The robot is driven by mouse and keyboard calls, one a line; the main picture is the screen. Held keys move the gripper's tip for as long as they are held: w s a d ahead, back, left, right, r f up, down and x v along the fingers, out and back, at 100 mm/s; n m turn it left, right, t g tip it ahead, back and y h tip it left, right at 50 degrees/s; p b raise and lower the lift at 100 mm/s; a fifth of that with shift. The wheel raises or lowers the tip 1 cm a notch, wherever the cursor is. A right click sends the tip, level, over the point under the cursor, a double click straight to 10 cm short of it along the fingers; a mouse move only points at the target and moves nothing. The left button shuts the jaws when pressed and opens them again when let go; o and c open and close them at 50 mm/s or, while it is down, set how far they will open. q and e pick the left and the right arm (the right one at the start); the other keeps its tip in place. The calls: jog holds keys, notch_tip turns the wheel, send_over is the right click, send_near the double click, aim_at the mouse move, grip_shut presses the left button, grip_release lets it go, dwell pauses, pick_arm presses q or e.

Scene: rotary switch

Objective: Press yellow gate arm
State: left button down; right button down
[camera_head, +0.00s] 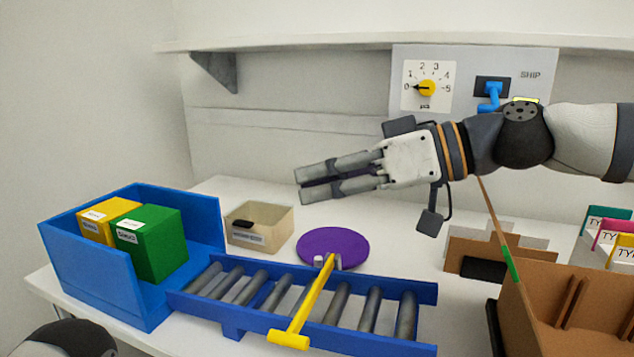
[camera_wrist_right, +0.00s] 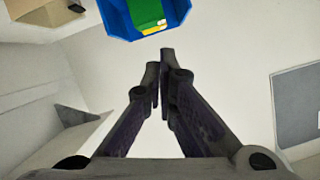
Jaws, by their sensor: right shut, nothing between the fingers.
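The yellow gate arm (camera_head: 309,300) lies across the blue roller conveyor (camera_head: 374,341) in the head view, with a yellow crossbar at its near end. Its far end meets a small mount by the purple disc (camera_head: 333,246). My right gripper (camera_head: 299,187) is shut and empty, in the air above and behind the conveyor, pointing left. It is apart from the gate arm. In the right wrist view its fingers (camera_wrist_right: 160,60) are together, and the gate arm does not show there. At the lower left of the head view only a dark rounded part shows; my left gripper is not in view.
A blue bin (camera_head: 80,272) with a yellow box (camera_head: 107,216) and a green box (camera_head: 152,243) stands left. A beige box (camera_head: 259,228) stands behind the conveyor. A brown cardboard box (camera_head: 568,325) is at right. A panel (camera_head: 455,65) with dial and blue switch is behind.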

jog(key=shift+r, duration=0.15)
notch_tip(320, 180, up, 10)
dwell(0.4)
